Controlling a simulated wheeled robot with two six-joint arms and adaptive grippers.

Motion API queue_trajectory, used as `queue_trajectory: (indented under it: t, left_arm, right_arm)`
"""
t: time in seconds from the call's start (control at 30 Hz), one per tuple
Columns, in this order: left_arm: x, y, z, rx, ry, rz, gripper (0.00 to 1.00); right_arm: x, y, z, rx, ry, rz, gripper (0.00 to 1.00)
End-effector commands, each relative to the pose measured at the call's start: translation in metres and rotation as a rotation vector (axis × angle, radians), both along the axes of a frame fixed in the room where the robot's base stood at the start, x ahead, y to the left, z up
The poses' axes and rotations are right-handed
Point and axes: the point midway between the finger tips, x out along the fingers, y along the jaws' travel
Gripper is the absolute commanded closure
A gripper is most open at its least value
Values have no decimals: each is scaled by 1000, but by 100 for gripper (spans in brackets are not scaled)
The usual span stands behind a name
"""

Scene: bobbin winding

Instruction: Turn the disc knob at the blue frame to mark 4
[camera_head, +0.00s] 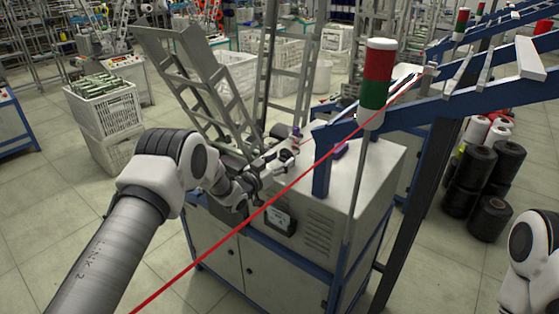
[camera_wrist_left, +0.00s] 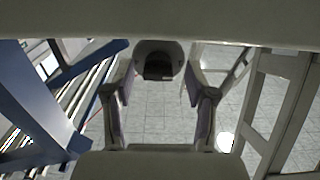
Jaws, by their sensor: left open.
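The blue frame (camera_head: 322,160) stands on the grey cabinet with a sloping blue beam running up right. My left gripper (camera_head: 287,152) reaches over the cabinet top beside its post, open. In the left wrist view the gripper's two fingers (camera_wrist_left: 158,85) are spread, and a rounded grey part with a dark middle (camera_wrist_left: 158,50) shows between their tips. I cannot tell whether this is the disc knob or whether it is touched. The blue frame also shows at left there (camera_wrist_left: 35,105). No marks can be read. My right gripper is out of view.
A red, green and white signal lamp (camera_head: 376,85) stands on a pole right of the gripper. A grey ladder-like rack (camera_head: 195,80) stands behind my left arm. Black spools (camera_head: 475,167) stand at right.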

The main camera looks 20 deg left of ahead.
Motion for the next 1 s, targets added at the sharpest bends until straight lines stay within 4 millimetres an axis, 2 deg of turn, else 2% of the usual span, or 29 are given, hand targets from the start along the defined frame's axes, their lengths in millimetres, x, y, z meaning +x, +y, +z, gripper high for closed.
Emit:
queue_trajectory:
  t: [0.07, 0.2, 0.23, 0.67, 1.0]
  left_arm:
    - [0, 0, 0, 0, 0, 0, 44]
    - [0, 0, 0, 1, 0, 0, 93]
    - [0, 0, 0, 1, 0, 0, 100]
    - [0, 0, -2, 40, -15, 0, 100]
    - [-1, -1, -5, 235, -86, 0, 100]
  right_arm:
    - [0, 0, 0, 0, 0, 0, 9]
    - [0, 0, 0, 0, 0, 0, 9]
    - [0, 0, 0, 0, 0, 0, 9]
    - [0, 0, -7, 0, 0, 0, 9]
    - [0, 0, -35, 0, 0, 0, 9]
